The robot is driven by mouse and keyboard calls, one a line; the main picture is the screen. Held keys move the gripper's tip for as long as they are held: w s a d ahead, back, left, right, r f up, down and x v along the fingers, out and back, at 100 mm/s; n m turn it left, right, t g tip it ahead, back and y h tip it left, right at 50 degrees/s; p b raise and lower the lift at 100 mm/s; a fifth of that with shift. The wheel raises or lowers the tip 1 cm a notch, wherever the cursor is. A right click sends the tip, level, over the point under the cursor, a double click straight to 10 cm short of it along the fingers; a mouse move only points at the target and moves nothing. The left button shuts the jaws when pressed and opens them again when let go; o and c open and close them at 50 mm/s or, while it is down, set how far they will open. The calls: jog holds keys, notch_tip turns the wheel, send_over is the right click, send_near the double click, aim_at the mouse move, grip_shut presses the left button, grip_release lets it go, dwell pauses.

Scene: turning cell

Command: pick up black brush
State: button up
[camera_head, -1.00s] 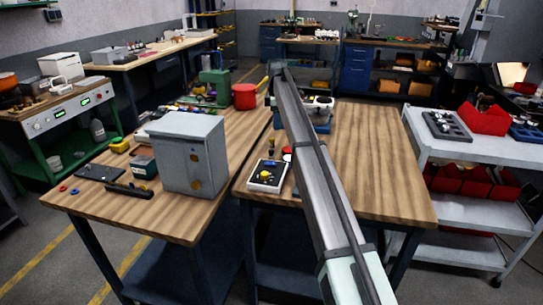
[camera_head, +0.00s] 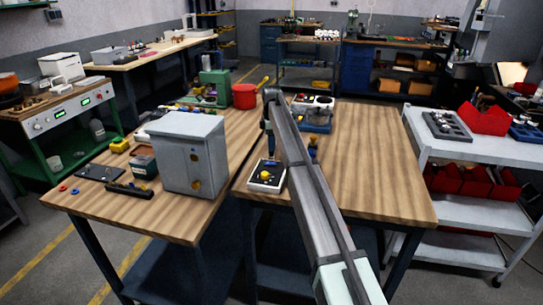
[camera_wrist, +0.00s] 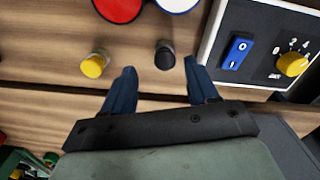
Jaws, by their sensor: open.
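A small upright black piece (camera_wrist: 164,56), seen nearly end-on in the wrist view, may be the black brush; its bristles cannot be made out. My gripper (camera_wrist: 159,68) is open, with its blue fingertips on either side of this piece in the picture. The piece looks apart from both fingers. How far below the fingertips it stands cannot be told. In the head view my arm covers much of this spot, and the brush cannot be picked out clearly.
A yellow-topped piece (camera_wrist: 95,64) stands left of the black one. A red round dish (camera_wrist: 118,8) and a white, blue-rimmed dish (camera_wrist: 176,4) lie near the top edge. A switch panel (camera_head: 266,186) is close by. A grey cabinet (camera_head: 190,155) stands left; the bench's right side is clear.

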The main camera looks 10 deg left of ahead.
aim_at(271, 155)
jog(key=f, duration=0.4)
jog(key=shift+s+d+f, duration=0.1)
jog(key=shift+s+f, duration=0.2)
jog(key=shift+f, duration=0.1)
grip_shut()
